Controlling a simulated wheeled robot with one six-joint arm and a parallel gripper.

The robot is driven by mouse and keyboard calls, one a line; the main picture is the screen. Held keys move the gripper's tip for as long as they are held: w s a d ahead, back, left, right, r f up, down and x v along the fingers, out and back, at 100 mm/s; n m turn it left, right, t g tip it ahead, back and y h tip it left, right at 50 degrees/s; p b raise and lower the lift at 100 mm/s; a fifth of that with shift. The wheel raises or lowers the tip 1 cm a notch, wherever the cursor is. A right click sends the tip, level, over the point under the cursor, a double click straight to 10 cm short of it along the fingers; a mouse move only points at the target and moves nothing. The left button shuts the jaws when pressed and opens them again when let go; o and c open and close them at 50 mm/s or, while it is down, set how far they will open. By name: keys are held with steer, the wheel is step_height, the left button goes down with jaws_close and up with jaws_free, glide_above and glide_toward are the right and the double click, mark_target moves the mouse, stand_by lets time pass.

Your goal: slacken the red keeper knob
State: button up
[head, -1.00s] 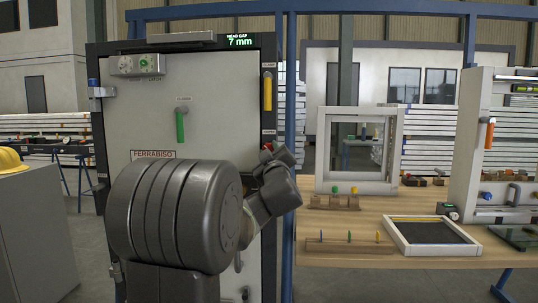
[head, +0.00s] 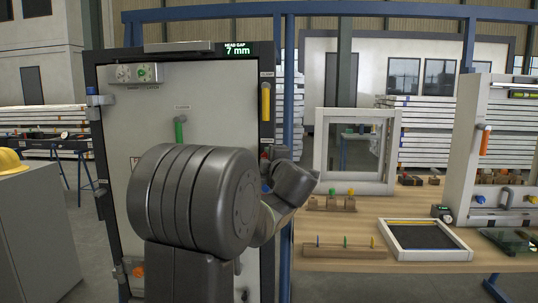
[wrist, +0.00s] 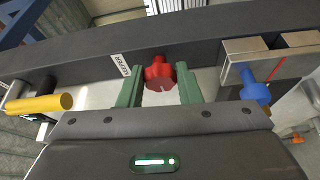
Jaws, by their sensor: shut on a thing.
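The red keeper knob (wrist: 158,73) sits on the dark frame bar, beside a white label (wrist: 119,65) that appears to read KEEPER. My gripper (wrist: 160,82) has its two green fingers on either side of the knob and is shut on it. The knob's lobed top shows between the fingertips, with a notch in its near edge. In the head view my arm covers most of the lower door, and the grip itself is hidden behind it. The display (head: 238,49) above the door reads HEAD GAP 7 mm.
A blue knob (wrist: 255,90) on a metal bracket is right of my gripper, and a yellow handle (wrist: 40,103) is left. A green handle (head: 180,130) is on the door panel. A wooden workbench (head: 380,225) with frames stands to the right.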

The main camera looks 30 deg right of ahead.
steer(key=shift+n, duration=0.4)
steer(key=o, duration=1)
steer(key=shift+s, duration=0.1)
steer(key=s, duration=0.4)
steer(key=s+a+p, duration=0.1)
steer(key=s, duration=0.4)
steer(key=s+a, duration=0.1)
steer(key=s, duration=0.3)
steer(key=shift+s+a, duration=0.1)
steer(key=shift+s, duration=0.1)
steer(key=shift+w, duration=0.15)
